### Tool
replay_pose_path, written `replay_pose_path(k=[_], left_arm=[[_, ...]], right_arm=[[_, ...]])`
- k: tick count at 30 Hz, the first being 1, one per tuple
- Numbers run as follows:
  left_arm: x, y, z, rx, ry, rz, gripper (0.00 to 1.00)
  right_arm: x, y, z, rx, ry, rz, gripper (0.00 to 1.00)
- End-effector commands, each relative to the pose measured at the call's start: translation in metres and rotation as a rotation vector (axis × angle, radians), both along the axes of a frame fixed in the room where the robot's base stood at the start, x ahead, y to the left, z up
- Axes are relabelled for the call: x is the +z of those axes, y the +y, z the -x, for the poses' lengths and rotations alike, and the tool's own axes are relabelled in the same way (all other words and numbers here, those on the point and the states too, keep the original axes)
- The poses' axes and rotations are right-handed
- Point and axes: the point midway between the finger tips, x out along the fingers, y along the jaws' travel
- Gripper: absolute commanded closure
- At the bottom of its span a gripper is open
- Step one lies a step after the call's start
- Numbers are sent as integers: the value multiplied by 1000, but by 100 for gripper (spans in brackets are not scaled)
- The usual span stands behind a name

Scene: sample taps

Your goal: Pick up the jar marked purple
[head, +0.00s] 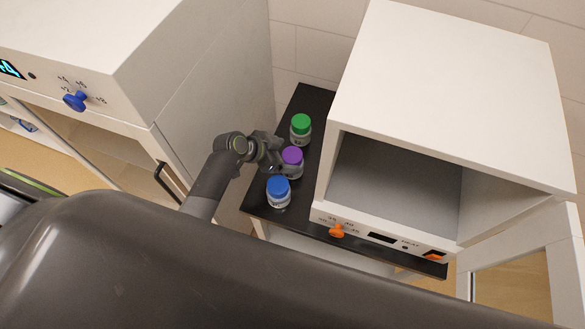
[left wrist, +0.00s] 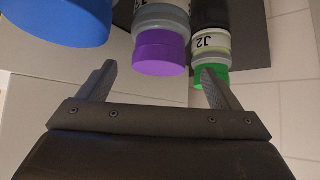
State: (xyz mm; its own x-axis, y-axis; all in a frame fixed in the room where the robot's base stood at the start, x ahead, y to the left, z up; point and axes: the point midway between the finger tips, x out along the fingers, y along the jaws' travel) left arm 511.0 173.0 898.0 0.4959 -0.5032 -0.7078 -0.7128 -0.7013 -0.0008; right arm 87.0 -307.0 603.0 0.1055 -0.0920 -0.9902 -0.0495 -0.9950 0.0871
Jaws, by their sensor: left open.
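The jar with the purple lid (head: 292,157) stands on a dark shelf between a jar with a green lid (head: 301,127) and a jar with a blue lid (head: 279,190). My left gripper (head: 273,155) is at the left side of the purple jar. In the left wrist view the purple lid (left wrist: 160,52) lies ahead of and between the open fingers of my left gripper (left wrist: 158,85). The blue lid (left wrist: 55,20) is at the upper left there. The green lid (left wrist: 211,76) is close to the right finger, and I cannot tell if they touch. My right gripper is not in view.
A white open-fronted box (head: 450,90) with an orange knob (head: 337,231) stands right of the jars on the dark shelf (head: 315,97). A white cabinet (head: 190,60) with a blue knob (head: 75,101) is at the left. The jars stand close together.

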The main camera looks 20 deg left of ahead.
Motion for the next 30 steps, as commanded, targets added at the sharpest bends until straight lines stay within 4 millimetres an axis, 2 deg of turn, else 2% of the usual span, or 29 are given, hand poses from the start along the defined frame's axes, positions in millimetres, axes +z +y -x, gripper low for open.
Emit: replay_pose_path(k=[7, 18, 27, 30], left_arm=[[-8, -6, -5, 1, 1, 2, 15], [-37, -27, -25, 1, 1, 1, 15], [-37, -29, -27, 2, 1, 0, 15], [-37, -29, -27, 2, 1, 0, 28]], right_arm=[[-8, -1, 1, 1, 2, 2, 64], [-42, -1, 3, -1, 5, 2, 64], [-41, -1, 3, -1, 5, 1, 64], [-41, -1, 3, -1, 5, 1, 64]])
